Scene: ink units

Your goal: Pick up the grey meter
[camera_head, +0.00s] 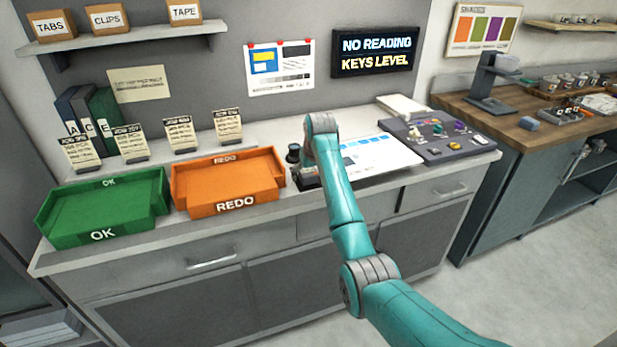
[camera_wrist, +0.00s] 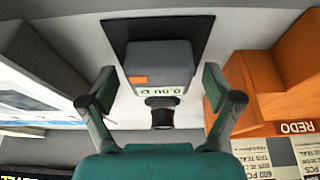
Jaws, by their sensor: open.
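The grey meter (camera_wrist: 160,60) is a boxy grey body with an orange patch and a small display reading like 0.00. It rests on a black mat (camera_wrist: 197,30) in the wrist view. A black round part (camera_wrist: 160,108) sits by the meter's display side; I cannot tell how it joins the meter. My gripper (camera_wrist: 158,82) is open, with one finger on either side of the meter and gaps between. In the head view my teal arm hides most of the meter, and the gripper is not clearly visible.
The orange REDO tray (camera_head: 228,204) stands close left of my arm, and the green OK tray (camera_head: 105,236) is farther left. A white sheet (camera_head: 385,155) and a grey control panel (camera_head: 440,150) lie to the right. Small cards (camera_head: 228,125) stand behind the trays.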

